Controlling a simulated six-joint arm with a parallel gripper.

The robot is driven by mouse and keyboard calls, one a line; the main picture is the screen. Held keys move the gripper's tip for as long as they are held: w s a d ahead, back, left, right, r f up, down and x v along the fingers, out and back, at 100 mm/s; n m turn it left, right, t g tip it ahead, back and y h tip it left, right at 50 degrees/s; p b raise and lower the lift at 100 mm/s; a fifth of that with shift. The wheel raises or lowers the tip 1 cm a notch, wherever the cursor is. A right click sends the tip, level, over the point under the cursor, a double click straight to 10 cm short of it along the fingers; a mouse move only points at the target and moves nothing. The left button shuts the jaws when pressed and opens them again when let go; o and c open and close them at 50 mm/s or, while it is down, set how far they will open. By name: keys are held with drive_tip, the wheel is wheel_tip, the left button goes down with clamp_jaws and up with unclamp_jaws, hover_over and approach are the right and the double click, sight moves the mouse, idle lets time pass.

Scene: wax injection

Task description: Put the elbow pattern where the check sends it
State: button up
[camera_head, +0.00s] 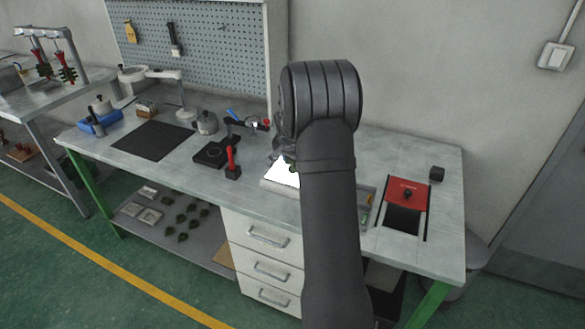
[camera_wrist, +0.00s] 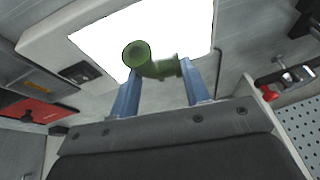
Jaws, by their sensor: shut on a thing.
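The elbow pattern (camera_wrist: 150,62) is a small green bent tube with a round open end. In the wrist view it sits between the two blue fingertips of my gripper (camera_wrist: 158,85), which is shut on it. Behind it is the brightly lit white panel of a light box (camera_wrist: 55,37). I cannot tell whether the pattern touches the panel. In the head view the light box (camera_head: 268,184) stands on the bench, partly behind my arm.
To the left are a red-handled tool (camera_head: 232,165), a black stand (camera_head: 210,155), a metal pot (camera_head: 207,122) and a dark mat (camera_head: 153,140), which is clear.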

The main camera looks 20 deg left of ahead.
drive_tip(key=d+r, duration=0.6)
drive_tip(key=d, duration=0.7)
drive_tip(key=s+d+f, duration=0.1)
drive_tip(key=s+d, duration=0.2)
drive_tip(key=d, duration=0.4)
drive_tip(key=s+d+f+n+t, duration=0.1)
drive_tip(key=s+d, duration=0.3)
drive_tip(key=d, duration=0.3)
drive_tip(key=s+d+f, duration=0.1)
drive_tip(key=s+d, duration=0.2)
drive_tip(key=d, duration=0.4)
drive_tip(key=shift+h, duration=0.4)
drive_tip(key=w+a+f, duration=0.1)
drive_tip(key=a+f, duration=0.1)
drive_tip(key=a, duration=0.1)
drive_tip(key=w+a+f, duration=0.1)
drive_tip(key=a+f, duration=0.1)
drive_tip(key=a, duration=0.1)
drive_tip(key=w+a+f, duration=0.2)
drive_tip(key=a+f, duration=0.1)
drive_tip(key=a, duration=0.1)
drive_tip(key=shift+a, duration=0.1)
drive_tip(key=shift+f, duration=2.05)
drive_tip(key=shift+f, duration=0.15)
drive_tip(key=o, duration=0.8)
drive_tip(key=shift+c, duration=0.2)
